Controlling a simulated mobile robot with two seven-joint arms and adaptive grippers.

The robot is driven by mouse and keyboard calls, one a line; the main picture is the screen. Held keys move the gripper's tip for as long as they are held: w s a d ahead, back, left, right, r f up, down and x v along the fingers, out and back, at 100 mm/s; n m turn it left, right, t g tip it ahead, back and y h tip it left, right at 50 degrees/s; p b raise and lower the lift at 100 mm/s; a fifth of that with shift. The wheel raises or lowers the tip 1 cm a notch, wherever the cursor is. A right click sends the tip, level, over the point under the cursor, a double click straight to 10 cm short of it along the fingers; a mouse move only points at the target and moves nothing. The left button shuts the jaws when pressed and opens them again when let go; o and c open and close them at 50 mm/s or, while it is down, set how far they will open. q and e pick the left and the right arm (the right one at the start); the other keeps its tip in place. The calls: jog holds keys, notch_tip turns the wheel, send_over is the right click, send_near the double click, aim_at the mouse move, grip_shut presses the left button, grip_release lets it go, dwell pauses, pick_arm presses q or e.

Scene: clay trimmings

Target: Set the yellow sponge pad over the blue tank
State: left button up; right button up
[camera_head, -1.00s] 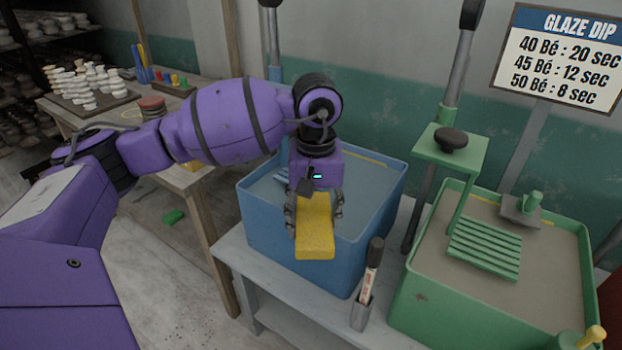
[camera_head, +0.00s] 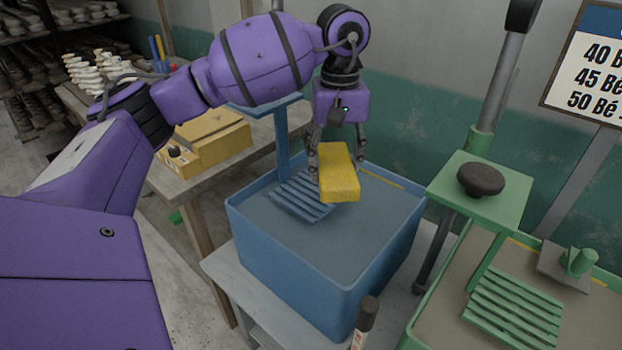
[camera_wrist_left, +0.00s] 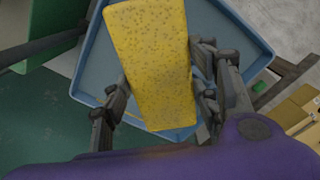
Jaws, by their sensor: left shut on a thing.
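The yellow sponge pad (camera_head: 340,186) is a flat porous block between the fingers of my left gripper (camera_head: 338,160), which is shut on it. It also fills the middle of the left wrist view (camera_wrist_left: 152,60). The blue tank (camera_head: 300,270) is an open square tub with grey liquid, standing on a pale bench. The blue tank also shows beneath the pad in the left wrist view (camera_wrist_left: 96,60). My right gripper is not in view.
A green tank (camera_head: 410,325) with a slatted rack (camera_head: 515,308) and a lever plate (camera_head: 478,188) stands at right. A marker (camera_head: 365,318) stands upright before the blue tank. A yellow box (camera_head: 212,140) sits on the wooden table at left.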

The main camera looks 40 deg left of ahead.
aim_at(320, 153)
pick_arm(q)
jog(key=a, duration=0.1)
jog(key=w+a+f, duration=0.1)
jog(key=a, duration=0.2)
jog(key=shift+w+a+f, duration=0.15)
jog(key=shift+a+f, duration=0.1)
jog(key=shift+f, duration=0.15)
jog(key=a+f, duration=0.1)
jog(key=w+a+f, duration=0.1)
jog(key=f, duration=0.1)
jog(key=w+a+f+p, duration=0.1)
jog(key=a+f, duration=0.1)
jog(key=shift+f, duration=0.2)
jog(key=shift+a+f, duration=0.15)
jog(key=shift+f, duration=0.05)
jog(key=f, duration=0.3)
jog(key=shift+a+f, duration=0.15)
jog(key=shift+a, duration=0.05)
jog(key=shift+f, duration=0.4)
jog(key=o, duration=1.2)
jog(key=shift+r, duration=0.1)
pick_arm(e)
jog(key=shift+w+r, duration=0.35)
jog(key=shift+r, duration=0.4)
